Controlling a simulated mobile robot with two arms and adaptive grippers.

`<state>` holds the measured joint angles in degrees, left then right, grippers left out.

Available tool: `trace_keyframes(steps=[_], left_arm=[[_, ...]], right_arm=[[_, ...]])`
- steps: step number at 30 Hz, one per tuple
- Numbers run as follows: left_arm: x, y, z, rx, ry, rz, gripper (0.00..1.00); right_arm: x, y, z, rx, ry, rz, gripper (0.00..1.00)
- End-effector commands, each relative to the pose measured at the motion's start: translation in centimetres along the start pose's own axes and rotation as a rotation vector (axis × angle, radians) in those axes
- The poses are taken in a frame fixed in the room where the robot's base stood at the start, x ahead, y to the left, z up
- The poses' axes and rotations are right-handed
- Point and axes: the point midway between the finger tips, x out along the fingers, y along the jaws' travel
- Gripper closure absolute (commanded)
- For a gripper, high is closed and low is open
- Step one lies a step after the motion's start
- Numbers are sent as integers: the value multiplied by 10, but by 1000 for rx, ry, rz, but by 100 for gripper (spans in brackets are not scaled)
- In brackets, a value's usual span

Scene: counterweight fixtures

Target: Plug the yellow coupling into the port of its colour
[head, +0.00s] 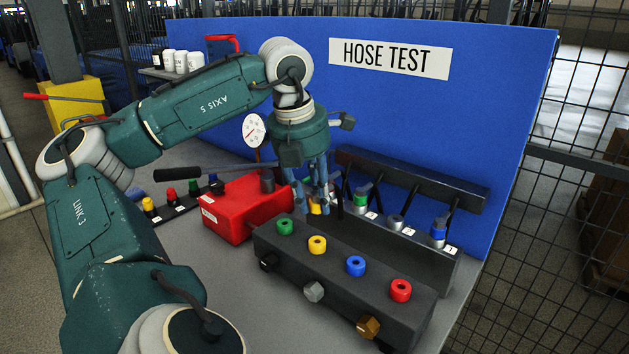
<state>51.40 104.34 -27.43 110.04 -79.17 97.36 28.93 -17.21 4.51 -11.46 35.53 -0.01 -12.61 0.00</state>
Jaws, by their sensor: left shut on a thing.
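My left gripper (319,200) hangs down behind the dark port block (345,280), in front of the hose rack. It is shut on the yellow coupling (316,208), which shows only in part between the fingers. The yellow port (317,244) is a ring on top of the block, second from the left, below the coupling in the picture. The coupling appears apart from the port. Green (285,226), blue (355,265) and red (400,290) ports sit in the same row. My right gripper is out of view.
The dark rack (415,180) behind holds a green coupling (361,197) and a blue one (438,229). A red pump (240,208) with a long black handle and a gauge (254,131) stands left of the block. A blue board (430,110) closes the back.

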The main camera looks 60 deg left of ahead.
Motion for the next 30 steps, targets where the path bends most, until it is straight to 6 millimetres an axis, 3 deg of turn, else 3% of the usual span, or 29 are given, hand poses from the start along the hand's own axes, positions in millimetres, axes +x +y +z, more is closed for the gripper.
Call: trace_keyframes(steps=[15, 30], left_arm=[[22, 0, -5, -8, 34, -29, 100], [23, 0, -5, -8, 37, -31, 100]], right_arm=[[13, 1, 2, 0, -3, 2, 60], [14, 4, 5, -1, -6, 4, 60]])
